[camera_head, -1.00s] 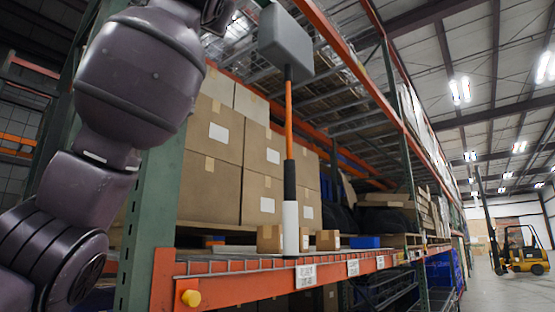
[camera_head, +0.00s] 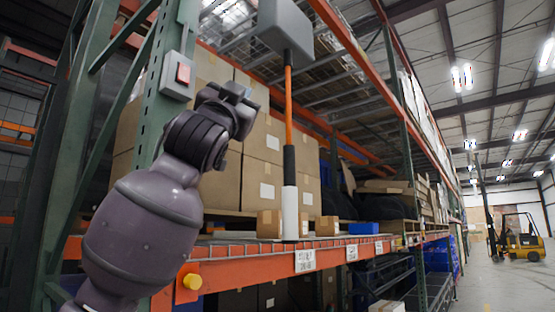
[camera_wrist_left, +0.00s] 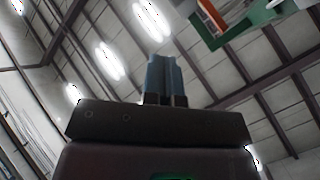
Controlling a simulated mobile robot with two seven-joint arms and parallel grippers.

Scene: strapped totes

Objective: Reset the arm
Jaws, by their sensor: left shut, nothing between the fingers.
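My left arm (camera_head: 145,225) rises from the lower left of the head view in front of the rack. Its wrist end (camera_head: 225,115) is bent near the brown cartons; the fingertips cannot be made out there. In the left wrist view my left gripper (camera_wrist_left: 165,68) has its two blue-grey fingers together with nothing between them, against the ceiling. My right gripper is in neither view.
A grey-headed tool with an orange shaft (camera_head: 289,110) stands before the cartons (camera_head: 262,150). An orange shelf beam (camera_head: 235,275) runs below. A yellow forklift (camera_head: 522,240) is far right.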

